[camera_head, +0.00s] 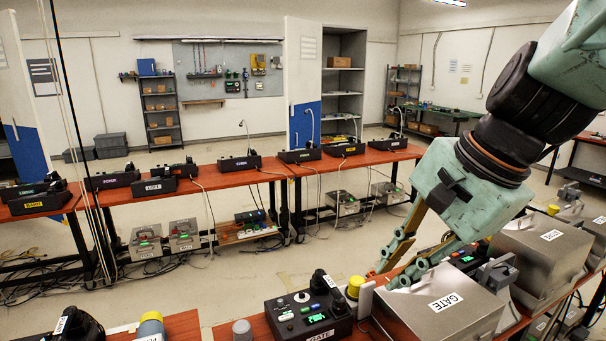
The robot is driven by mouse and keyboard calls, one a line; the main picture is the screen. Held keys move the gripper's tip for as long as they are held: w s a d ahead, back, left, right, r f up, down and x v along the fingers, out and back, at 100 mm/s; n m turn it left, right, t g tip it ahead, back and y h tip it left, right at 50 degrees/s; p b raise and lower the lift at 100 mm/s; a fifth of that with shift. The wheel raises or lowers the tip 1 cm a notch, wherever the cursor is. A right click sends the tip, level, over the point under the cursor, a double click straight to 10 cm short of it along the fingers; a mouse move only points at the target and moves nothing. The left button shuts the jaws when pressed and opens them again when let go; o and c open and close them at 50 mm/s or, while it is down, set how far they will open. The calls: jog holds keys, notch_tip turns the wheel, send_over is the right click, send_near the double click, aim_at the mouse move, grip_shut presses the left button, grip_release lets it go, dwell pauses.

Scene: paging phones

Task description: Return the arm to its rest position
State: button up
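My arm reaches in from the upper right, its pale green links and black joints filling that corner. My gripper (386,274) points down and to the left, with its two green fingers spread apart and nothing visible between them. Whether the fingertips touch the box cannot be told. The black GATE phone console (308,311), with a lit green display, stands to the left of the gripper.
A yellow button (355,287) stands between console and box. More grey metal boxes (541,251) line the right side. A red-topped table (232,179) with several black consoles runs across the middle. Open floor (262,266) lies between the tables. Thin cables hang at left.

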jog(key=s+d+f+n+h+b, duration=0.1)
jog(key=s+d+n+b, duration=0.1)
jog(key=s+n, duration=0.4)
jog(key=s+d+f+n+h+b, duration=0.2)
jog(key=s+n, duration=0.4)
jog(key=s, duration=0.7)
jog(key=shift+d+f+h+b, duration=0.3)
jog(key=shift+d+b, duration=0.25)
jog(key=shift+d, duration=0.1)
jog(key=shift+s, duration=0.1)
jog(key=shift+r+p, duration=0.35)
jog(key=shift+p, duration=0.05)
dwell(0.4)
notch_tip(320, 180, down, 14)
jog(key=b, duration=1.4)
jog(key=shift+o, duration=0.6)
